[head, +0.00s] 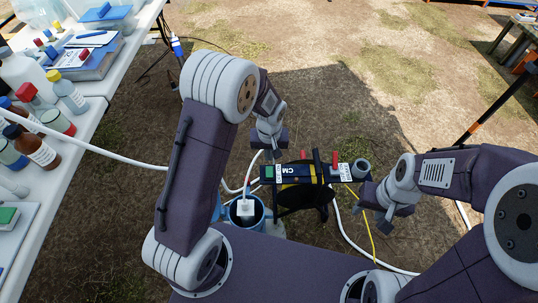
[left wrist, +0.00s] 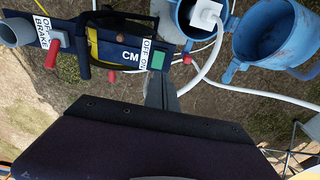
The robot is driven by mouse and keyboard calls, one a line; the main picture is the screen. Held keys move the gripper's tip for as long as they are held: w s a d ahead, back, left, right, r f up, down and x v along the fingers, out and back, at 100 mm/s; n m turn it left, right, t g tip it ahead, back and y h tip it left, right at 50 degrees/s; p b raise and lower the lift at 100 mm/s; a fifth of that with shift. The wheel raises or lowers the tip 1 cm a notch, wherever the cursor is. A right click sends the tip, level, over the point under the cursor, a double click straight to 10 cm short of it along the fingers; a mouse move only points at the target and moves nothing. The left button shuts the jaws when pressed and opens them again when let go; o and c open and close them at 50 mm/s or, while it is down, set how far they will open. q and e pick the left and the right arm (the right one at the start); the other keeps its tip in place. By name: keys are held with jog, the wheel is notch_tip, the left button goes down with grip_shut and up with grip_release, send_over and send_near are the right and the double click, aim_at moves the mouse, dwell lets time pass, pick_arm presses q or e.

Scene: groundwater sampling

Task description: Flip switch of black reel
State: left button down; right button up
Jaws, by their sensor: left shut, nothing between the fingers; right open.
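The black reel (head: 302,197) stands in front of me with a dark blue panel across its top, marked CM. In the left wrist view the panel (left wrist: 105,46) shows an OFF/ON label beside a green square switch (left wrist: 157,60) at one end, and an OFF/BRAKE label with a red knob (left wrist: 53,50) at the other. The switch position is too small to tell. My left gripper (head: 272,153) is shut and empty, just beyond the panel's switch end; its finger shows in the left wrist view (left wrist: 160,95) close to the switch. My right gripper (head: 375,218) is open and empty, right of the reel.
Blue buckets (head: 246,222) stand left of the reel, one with a white hose fitting (left wrist: 205,14) in it. White hose (head: 120,157) and yellow cable (head: 372,236) cross the ground. A white table (head: 92,110) with bottles is at the left. Ground beyond the reel is open.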

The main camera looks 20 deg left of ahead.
aim_at(269, 169)
pick_arm(q)
jog(key=w+b, duration=0.1)
jog(key=b, duration=0.3)
jog(key=shift+r+t, duration=0.2)
jog(key=shift+t, duration=0.2)
jog(key=shift+f, duration=0.1)
jog(key=w+f+b, duration=0.1)
jog(key=f+b, duration=0.1)
jog(key=f, duration=0.2)
jog(key=f+b, duration=0.2)
jog(key=f, duration=0.3)
jog(key=w+f+b, duration=0.1)
jog(key=f+b, duration=0.1)
jog(key=f, duration=0.2)
jog(key=shift+w+a+f, duration=0.3)
jog(key=shift+a+f, duration=0.05)
jog(key=shift+a, duration=0.05)
